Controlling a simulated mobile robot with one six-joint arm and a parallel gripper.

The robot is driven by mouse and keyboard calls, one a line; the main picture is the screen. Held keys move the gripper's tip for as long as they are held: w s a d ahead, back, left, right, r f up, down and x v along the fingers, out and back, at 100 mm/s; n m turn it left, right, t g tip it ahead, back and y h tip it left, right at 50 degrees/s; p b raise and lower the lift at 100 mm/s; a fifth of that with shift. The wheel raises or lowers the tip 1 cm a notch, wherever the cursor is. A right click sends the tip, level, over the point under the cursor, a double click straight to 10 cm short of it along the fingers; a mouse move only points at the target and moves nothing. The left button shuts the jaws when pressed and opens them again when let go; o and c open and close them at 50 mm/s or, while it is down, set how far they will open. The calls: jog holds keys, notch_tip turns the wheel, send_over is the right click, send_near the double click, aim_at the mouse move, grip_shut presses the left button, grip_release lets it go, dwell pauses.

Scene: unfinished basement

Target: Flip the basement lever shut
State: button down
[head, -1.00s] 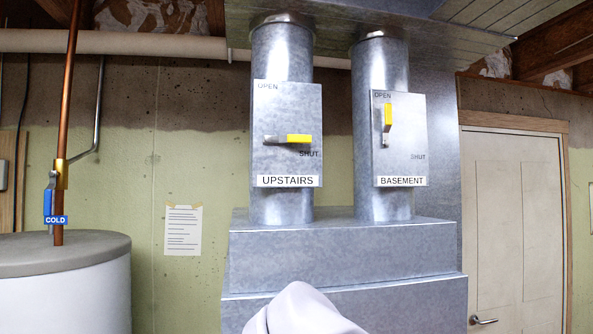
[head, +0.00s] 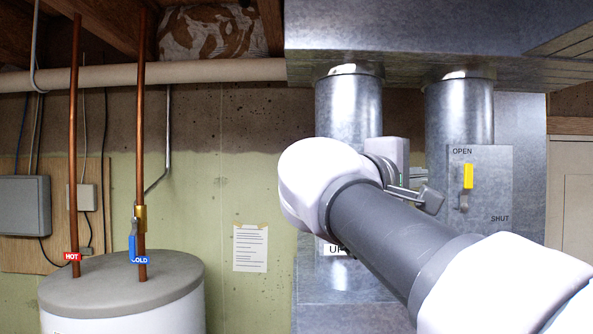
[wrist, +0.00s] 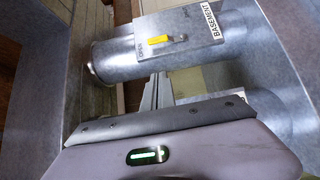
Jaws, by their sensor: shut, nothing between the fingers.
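The basement lever (head: 468,176) has a yellow grip and stands upright, pointing to OPEN on its metal plate (head: 497,170); SHUT is printed at the lower right. The lever also shows in the wrist view (wrist: 158,40), its yellow end toward OPEN, near the BASEMENT label (wrist: 211,19). My gripper (head: 430,201) is shut and empty, just left of the basement plate in the head view. In the wrist view its fingers (wrist: 156,90) are together, below the lever in the picture and apart from it. My arm hides the upstairs lever and the BASEMENT label in the head view.
The upstairs duct (head: 347,105) stands left of the basement duct (head: 459,110). A water heater (head: 125,280) with copper pipes is at the lower left. A paper sheet (head: 250,248) hangs on the wall. A metal duct (head: 420,62) runs overhead.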

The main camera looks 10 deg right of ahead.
jog(key=p, duration=0.3)
send_near(466, 188)
jog(key=w+d+r, duration=0.2)
jog(key=w, duration=0.1)
jog(key=w+d, duration=0.1)
jog(key=d, duration=0.1)
jog(key=shift+w+d+r, duration=0.15)
jog(key=shift+w+r, duration=0.25)
jog(key=shift+s+d, duration=0.2)
jog(key=shift+d, duration=0.25)
jog(key=shift+w+f, duration=0.1)
jog(key=shift+w, duration=0.05)
